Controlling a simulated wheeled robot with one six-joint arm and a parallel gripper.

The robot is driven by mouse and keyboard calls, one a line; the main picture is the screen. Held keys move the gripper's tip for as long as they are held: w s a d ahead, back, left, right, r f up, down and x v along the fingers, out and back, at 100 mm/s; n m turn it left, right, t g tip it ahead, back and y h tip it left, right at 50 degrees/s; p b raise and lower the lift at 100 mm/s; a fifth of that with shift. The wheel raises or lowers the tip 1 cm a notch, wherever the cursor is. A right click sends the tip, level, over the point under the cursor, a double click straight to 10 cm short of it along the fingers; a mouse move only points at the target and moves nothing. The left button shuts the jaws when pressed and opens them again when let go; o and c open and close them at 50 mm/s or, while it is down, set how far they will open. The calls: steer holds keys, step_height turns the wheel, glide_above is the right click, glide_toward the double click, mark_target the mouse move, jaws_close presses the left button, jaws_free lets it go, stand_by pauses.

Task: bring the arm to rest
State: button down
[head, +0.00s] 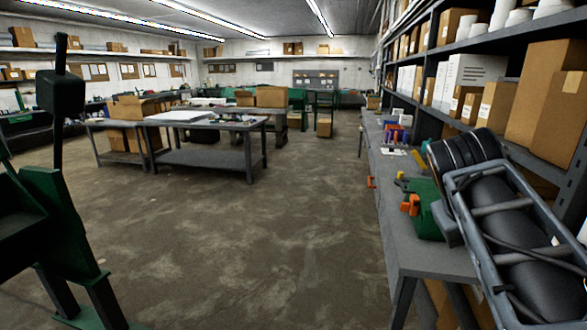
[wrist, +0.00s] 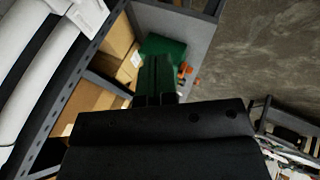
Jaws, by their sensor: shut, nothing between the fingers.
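My gripper (wrist: 158,98) shows in the wrist view as a wide dark body across the lower middle, with short dark fingers close together at its upper edge. It is shut, and nothing is seen held in it. Beyond the fingers lies a green tool (wrist: 158,62) on the grey bench; how far apart they are I cannot tell. In the head view I cannot make out my gripper. A green tool (head: 426,215) with orange parts sits on the right-hand bench (head: 430,258) there.
A grey frame with a black cylinder (head: 505,235) fills the right foreground. A shelf rack (head: 540,155) with boxes stands behind the bench. A green machine (head: 45,215) with a black lever is at left. A work table (head: 210,160) stands mid-room; the concrete floor (head: 260,240) is clear.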

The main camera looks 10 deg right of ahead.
steer(key=a+f+n+y, duration=0.1)
steer(key=a+f+y, duration=0.2)
steer(key=a+f, duration=0.5)
steer(key=a+f+n+t+y+p, duration=0.1)
steer(key=a+f+y, duration=0.2)
steer(key=a+f, duration=0.6)
step_height(320, 180, down, 5)
steer(key=shift+w+a+r+y, duration=0.15)
steer(key=shift+w+a+y, duration=0.15)
steer(key=shift+y, duration=0.1)
steer(key=shift+d, duration=0.1)
